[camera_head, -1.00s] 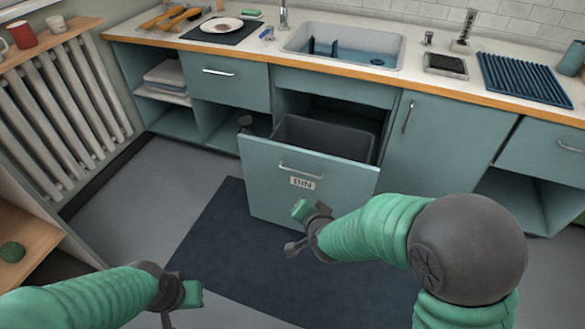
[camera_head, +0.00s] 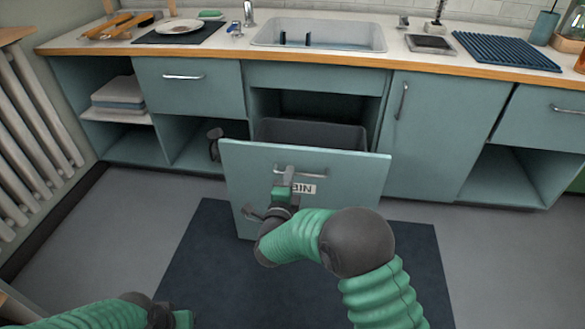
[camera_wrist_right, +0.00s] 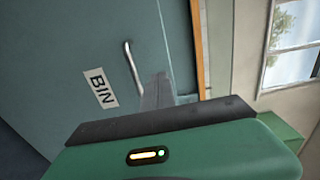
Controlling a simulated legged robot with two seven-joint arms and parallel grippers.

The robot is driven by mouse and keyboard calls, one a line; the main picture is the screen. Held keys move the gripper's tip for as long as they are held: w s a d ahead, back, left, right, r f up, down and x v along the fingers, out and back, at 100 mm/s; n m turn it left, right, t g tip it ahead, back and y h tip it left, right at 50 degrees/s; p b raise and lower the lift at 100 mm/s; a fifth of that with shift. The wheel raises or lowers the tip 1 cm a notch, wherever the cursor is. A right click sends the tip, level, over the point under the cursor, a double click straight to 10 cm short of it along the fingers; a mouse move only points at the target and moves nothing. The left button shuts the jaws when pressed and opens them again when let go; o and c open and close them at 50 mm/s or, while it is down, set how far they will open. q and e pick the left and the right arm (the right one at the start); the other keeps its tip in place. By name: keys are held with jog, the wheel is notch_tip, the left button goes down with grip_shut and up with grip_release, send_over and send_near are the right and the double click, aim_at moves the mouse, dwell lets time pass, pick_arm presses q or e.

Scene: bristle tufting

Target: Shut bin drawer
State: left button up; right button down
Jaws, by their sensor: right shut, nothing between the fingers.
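The bin drawer (camera_head: 345,195) is a teal front with a BIN label and a metal bar handle (camera_head: 312,174). It stands pulled out below the sink, with the dark grey bin (camera_head: 320,133) showing behind it. My right gripper (camera_head: 286,175) is shut and empty at the drawer front, over the left end of the handle. In the right wrist view its grey fingertips (camera_wrist_right: 156,92) are beside the handle (camera_wrist_right: 133,67); I cannot tell whether they touch the front. My left gripper (camera_head: 172,316) is low at the bottom edge, partly cut off, its fingers unclear.
A dark mat (camera_head: 195,262) lies on the floor under the drawer. An open shelf (camera_head: 125,140) is at left and a closed cupboard door (camera_head: 440,135) at right. The worktop edge (camera_head: 300,61) runs above, with the sink (camera_head: 320,35). A radiator (camera_head: 30,140) stands at far left.

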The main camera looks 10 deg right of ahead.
aim_at(294, 155)
jog(key=b+x, duration=0.2)
jog(key=x, duration=0.3)
jog(key=shift+w+d+f+b, duration=0.15)
jog(key=shift+w+d+b, duration=0.1)
jog(key=shift+b, duration=0.05)
jog(key=shift+w+d, duration=0.15)
jog(key=shift+a, duration=0.2)
